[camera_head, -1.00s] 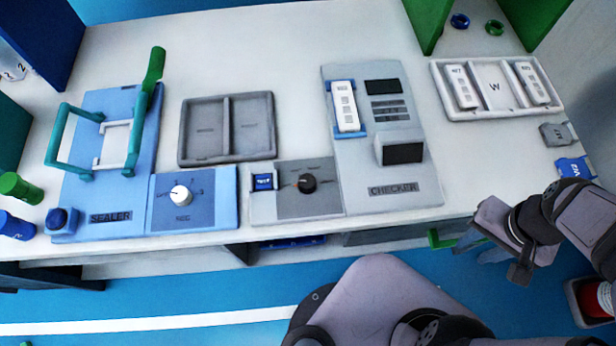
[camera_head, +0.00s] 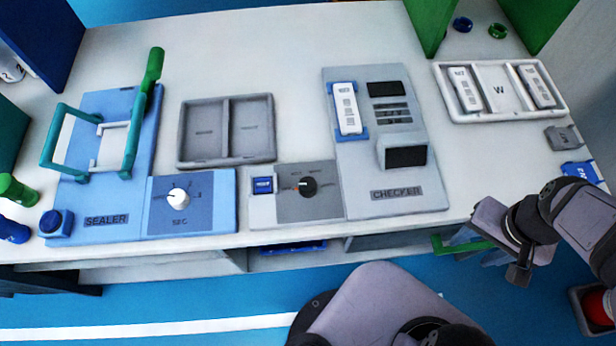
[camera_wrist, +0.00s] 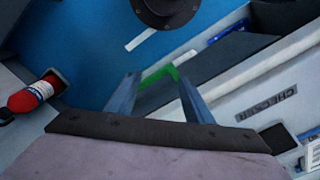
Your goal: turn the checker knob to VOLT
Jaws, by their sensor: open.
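The checker (camera_head: 385,150) is a grey panel at the centre right of the bench. A white device (camera_head: 347,112) lies in its blue slot. The black checker knob (camera_head: 308,186) sits on a dark grey plate left of the CHECKER label, beside a blue button (camera_head: 262,186). The knob's pointer and small print are too small to read surely. My gripper (camera_head: 470,248) is at the bench's front edge, right of the checker and well apart from the knob. In the wrist view my gripper (camera_wrist: 160,95) has its fingers spread and empty, with the CHECKER label (camera_wrist: 267,103) to the right.
The sealer (camera_head: 100,170) with its teal handle and a white knob (camera_head: 178,195) stand at the left. A grey two-part tray (camera_head: 227,160) lies behind the knobs. A white tray (camera_head: 530,112) with white devices is at the right. A green handle (camera_head: 450,243) is near my gripper.

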